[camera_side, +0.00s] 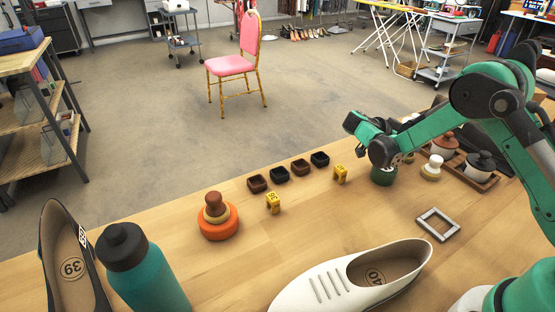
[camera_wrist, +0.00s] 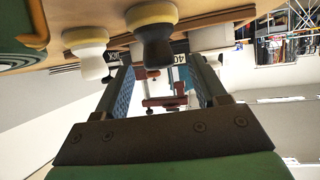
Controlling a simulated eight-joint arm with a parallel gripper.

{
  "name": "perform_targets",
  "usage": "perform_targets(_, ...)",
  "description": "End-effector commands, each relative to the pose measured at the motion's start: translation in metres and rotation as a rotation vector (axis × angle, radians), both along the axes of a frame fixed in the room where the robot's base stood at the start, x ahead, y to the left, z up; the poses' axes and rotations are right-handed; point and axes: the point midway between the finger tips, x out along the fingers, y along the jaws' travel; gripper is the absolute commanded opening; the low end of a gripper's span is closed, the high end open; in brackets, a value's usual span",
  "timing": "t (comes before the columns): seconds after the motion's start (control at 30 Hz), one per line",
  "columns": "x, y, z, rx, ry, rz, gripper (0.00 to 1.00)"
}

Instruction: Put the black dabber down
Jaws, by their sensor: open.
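The black dabber (camera_wrist: 152,45) shows in the wrist view, which is turned upside down, with its dark knob handle toward the bottom of the picture and its yellow pad toward the tabletop. My gripper (camera_wrist: 161,75) is open, its two fingers apart on either side of the dabber's knob, with visible gaps. In the side view my wrist hangs over the green tin (camera_side: 384,175), and it largely hides the fingers. I cannot make out the black dabber there. A white dabber (camera_wrist: 86,52) stands beside the black one; it also shows in the side view (camera_side: 432,168).
A wooden tray (camera_side: 464,171) with lidded jars lies at the right. A brown dabber (camera_side: 215,205) stands on an orange tin (camera_side: 218,223). Yellow number markers, small dark trays, a grey frame (camera_side: 438,224), a white shoe (camera_side: 350,280) and a teal bottle (camera_side: 146,275) are also on the table.

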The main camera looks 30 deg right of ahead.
Motion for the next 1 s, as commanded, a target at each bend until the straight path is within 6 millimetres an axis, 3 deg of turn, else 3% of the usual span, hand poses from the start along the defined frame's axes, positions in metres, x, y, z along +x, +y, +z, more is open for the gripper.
perform_targets(0.1,0.006,0.026,0.013,0.000,0.000,0.004,0.65)
perform_targets(0.3,0.011,0.057,0.028,0.000,0.000,0.002,0.65)
perform_targets(0.57,0.013,0.072,0.046,0.078,0.061,0.083,0.65)
perform_targets(0.77,0.001,0.091,0.078,0.319,0.242,0.414,0.65)
perform_targets(1.0,-0.036,0.132,0.104,0.522,0.384,0.926,0.65)
